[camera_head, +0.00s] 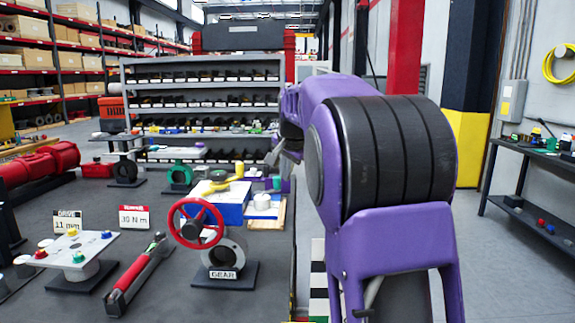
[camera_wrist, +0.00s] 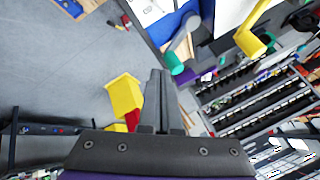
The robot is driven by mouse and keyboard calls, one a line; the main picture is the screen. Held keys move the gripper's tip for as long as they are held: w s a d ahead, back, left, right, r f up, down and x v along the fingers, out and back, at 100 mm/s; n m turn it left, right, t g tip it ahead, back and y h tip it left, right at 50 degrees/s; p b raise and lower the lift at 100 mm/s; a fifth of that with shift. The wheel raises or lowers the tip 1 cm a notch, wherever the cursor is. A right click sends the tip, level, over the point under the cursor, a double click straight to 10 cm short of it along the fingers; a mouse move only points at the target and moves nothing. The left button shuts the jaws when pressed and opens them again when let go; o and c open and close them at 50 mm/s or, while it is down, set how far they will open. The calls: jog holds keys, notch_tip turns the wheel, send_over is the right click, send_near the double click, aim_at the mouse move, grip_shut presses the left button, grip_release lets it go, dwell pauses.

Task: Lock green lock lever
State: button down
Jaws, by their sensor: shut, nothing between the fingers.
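The green lock lever shows in the wrist view as a grey arm (camera_wrist: 186,32) with a green end (camera_wrist: 173,63), mounted by a blue and white block (camera_wrist: 152,14). In the head view, a small green piece (camera_head: 277,183) beside the white cylinder (camera_head: 262,201) appears to be the same end. My gripper (camera_wrist: 159,72) is shut and empty, its fingertips close to the green end in the wrist view. I cannot tell whether they touch. In the head view my arm hides most of the gripper.
A yellow handle (camera_wrist: 250,42) sits near the lever; it also shows in the head view (camera_head: 228,186). A red handwheel (camera_head: 196,223) on a gear stand, a torque wrench (camera_head: 138,275) and a panel with coloured knobs (camera_head: 76,250) occupy the table. Shelves (camera_head: 200,105) stand behind.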

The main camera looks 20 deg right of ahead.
jog(key=shift+x, duration=1.5)
jog(key=w+p, duration=0.2)
jog(key=shift+d+p, duration=0.2)
jog(key=shift+p, duration=0.1)
jog(key=shift+s, duration=0.1)
